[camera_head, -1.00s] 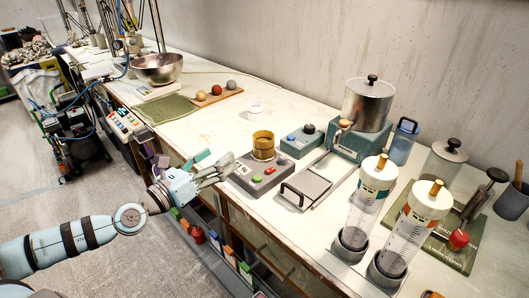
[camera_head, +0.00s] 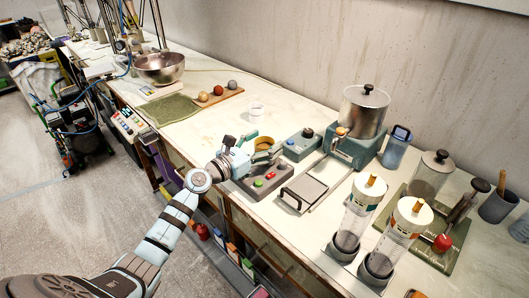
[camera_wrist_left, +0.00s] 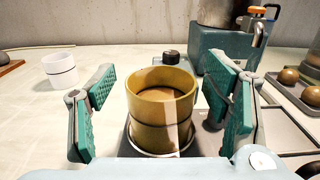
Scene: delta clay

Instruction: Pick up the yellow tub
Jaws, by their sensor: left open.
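The yellow tub (camera_wrist_left: 162,108) is an open-topped cylinder with a dark band, standing upright on a round plate of a grey device with coloured buttons (camera_head: 262,182). In the head view the tub (camera_head: 264,146) is partly hidden by my left gripper (camera_head: 262,152). In the left wrist view my left gripper (camera_wrist_left: 160,112) is open. Its green-padded fingers stand on either side of the tub, with a gap at each side. My right gripper does not show.
A white cup (camera_wrist_left: 60,70) stands left of the tub in the wrist view. A blue-grey box with a knob (camera_head: 302,144), a metal pot on a base (camera_head: 363,110) and a flat tray (camera_head: 303,192) stand nearby. Two clear cylinders (camera_head: 358,210) stand at the right.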

